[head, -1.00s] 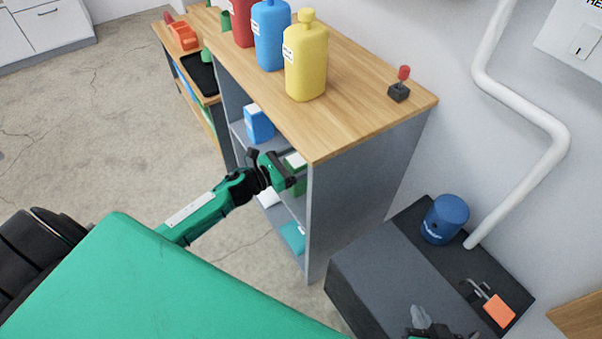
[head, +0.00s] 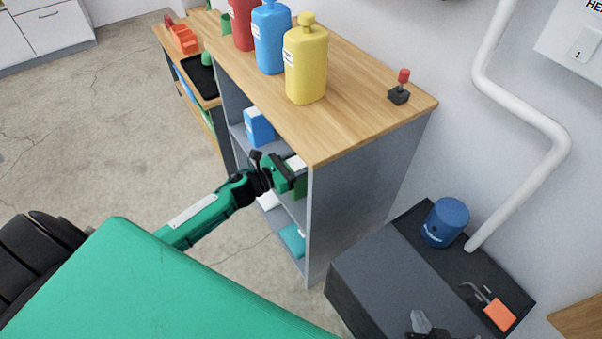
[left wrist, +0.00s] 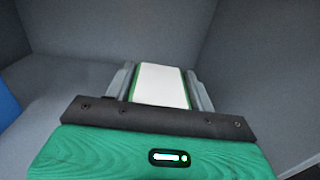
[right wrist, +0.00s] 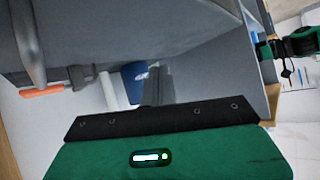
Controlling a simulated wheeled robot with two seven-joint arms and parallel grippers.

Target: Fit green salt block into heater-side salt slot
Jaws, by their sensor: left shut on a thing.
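The green salt block (left wrist: 161,85), with a white face, is between the fingers of my left gripper (left wrist: 160,88), which is shut on it. In the head view my left gripper (head: 290,175) holds the block (head: 300,185) at the open front of the grey shelf unit, under its wooden top; the block is partly hidden by the gripper and the shelf side. My right gripper (right wrist: 157,88) is empty, its fingers together; in the head view it shows only at the bottom edge (head: 422,322), over the dark chest. I cannot make out the heater-side salt slot.
The shelf unit (head: 355,195) carries yellow (head: 306,65) and blue (head: 270,38) bottles and a red-knobbed lever (head: 400,88). The dark chest (head: 375,285) holds a blue can (head: 445,222) and an orange padlock (head: 499,315). A white pipe (head: 525,115) runs along the wall. Floor at left is clear.

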